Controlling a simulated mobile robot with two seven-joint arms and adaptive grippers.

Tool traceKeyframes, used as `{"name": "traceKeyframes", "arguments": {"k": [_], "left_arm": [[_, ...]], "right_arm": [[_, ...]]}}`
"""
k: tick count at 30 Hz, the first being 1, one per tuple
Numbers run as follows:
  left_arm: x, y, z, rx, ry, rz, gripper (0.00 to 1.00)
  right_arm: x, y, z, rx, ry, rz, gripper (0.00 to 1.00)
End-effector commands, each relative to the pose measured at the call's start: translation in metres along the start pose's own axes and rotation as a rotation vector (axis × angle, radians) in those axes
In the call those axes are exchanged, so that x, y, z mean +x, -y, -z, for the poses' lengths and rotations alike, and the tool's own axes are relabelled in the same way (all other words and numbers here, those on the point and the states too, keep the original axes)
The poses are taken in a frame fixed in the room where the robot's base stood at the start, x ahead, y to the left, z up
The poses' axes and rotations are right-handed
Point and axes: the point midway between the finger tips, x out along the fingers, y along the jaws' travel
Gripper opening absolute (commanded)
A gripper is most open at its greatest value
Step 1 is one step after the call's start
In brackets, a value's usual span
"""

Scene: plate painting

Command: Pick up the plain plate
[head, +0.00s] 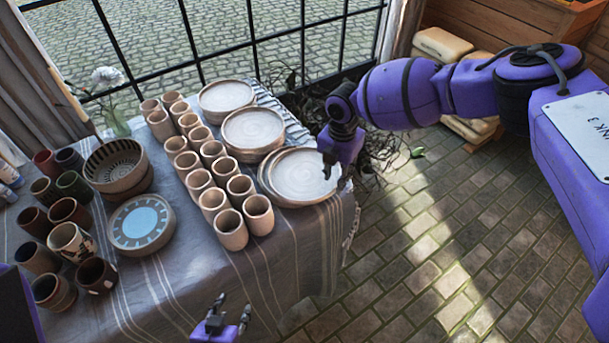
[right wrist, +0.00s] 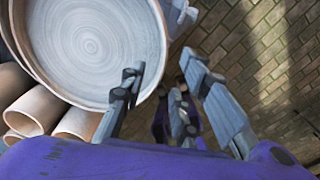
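Plain pale plates stand in stacks at the right side of the table; the nearest plain plate (head: 303,175) is by the table's right edge. It fills the upper left of the right wrist view (right wrist: 85,45). My right gripper (head: 333,172) is at this plate's right rim. In the right wrist view its fingers (right wrist: 165,85) are apart, one overlapping the plate and the others beyond the rim; contact cannot be told. My left gripper (head: 233,305) is open and empty, low in the head view in front of the table.
Two more plain plate stacks (head: 252,128) (head: 226,95) stand behind. Rows of plain cups (head: 230,228) stand close on the left. A blue-painted plate (head: 142,223), a striped bowl (head: 116,165) and dark cups (head: 70,212) are further left. The tablecloth (head: 190,290) is clear in front.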

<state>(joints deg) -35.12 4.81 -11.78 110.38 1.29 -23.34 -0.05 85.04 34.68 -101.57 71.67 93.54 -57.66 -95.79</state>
Motion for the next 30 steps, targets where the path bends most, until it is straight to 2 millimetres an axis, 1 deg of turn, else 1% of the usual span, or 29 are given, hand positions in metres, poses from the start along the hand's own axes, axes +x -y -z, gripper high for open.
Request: {"name": "traceKeyframes", "arguments": {"k": [1,3,6,14,21,30], "left_arm": [[0.0,0.001,0.005,0.002,-0.008,0.001,0.4],[-0.001,0.002,0.006,0.005,-0.009,0.001,0.4],[-0.001,0.004,0.005,0.011,-0.008,0.002,0.4],[-0.002,0.007,-0.001,0.017,0.004,0.004,0.4],[-0.002,0.007,-0.001,0.015,0.005,0.004,0.4],[-0.002,0.005,0.0,0.01,0.003,0.004,0.4]], "right_arm": [[0.005,-0.001,-0.002,0.001,0.006,-0.001,0.29],[0.016,-0.001,-0.002,0.001,0.004,0.0,0.29],[0.025,-0.001,-0.001,0.001,0.003,0.0,0.29],[0.029,0.0,-0.001,0.001,0.001,-0.001,0.29],[0.029,0.0,-0.001,0.001,0.001,-0.001,0.0],[0.029,-0.001,-0.001,0.001,0.001,-0.001,0.0]]}}
